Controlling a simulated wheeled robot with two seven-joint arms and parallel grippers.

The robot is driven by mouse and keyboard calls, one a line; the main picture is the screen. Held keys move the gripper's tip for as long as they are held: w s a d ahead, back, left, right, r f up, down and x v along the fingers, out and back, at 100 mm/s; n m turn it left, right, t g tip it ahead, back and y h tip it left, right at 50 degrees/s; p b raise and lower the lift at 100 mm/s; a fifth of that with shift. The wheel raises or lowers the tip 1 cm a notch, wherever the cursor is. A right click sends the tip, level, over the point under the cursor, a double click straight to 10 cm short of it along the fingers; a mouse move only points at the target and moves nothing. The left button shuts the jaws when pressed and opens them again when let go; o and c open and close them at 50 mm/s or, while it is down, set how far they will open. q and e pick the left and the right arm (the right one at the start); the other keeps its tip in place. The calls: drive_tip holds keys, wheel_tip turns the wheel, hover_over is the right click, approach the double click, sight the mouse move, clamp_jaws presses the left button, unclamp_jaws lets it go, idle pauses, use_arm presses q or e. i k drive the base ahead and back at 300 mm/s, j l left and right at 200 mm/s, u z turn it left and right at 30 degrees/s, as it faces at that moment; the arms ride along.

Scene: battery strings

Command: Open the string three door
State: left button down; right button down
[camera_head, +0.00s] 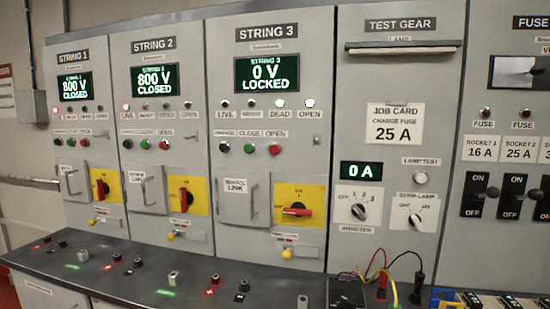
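The string 3 cabinet (270,130) stands in the middle. Its display (266,73) reads 0 V LOCKED, and its DEAD and OPEN lamps are lit white. A small grey door (236,205) with a label and an upright handle (253,200) sits low on its left and looks shut. Beside it, a red rotary handle (297,211) on a yellow plate lies about level. A small yellow piece (287,254) sits below the plate. Neither of my grippers is in view.
String 1 (75,86) and string 2 (155,80) read 800 V CLOSED, their red handles upright. A test gear panel (395,130) stands right. A dark bench (130,265) with several terminals runs below; leads (381,270) and fuse-like items (470,299) are at lower right.

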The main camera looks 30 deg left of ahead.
sight(244, 196)
drive_tip(key=u, duration=1.25)
drive_tip(key=l+z, duration=0.1)
drive_tip(key=z, duration=0.35)
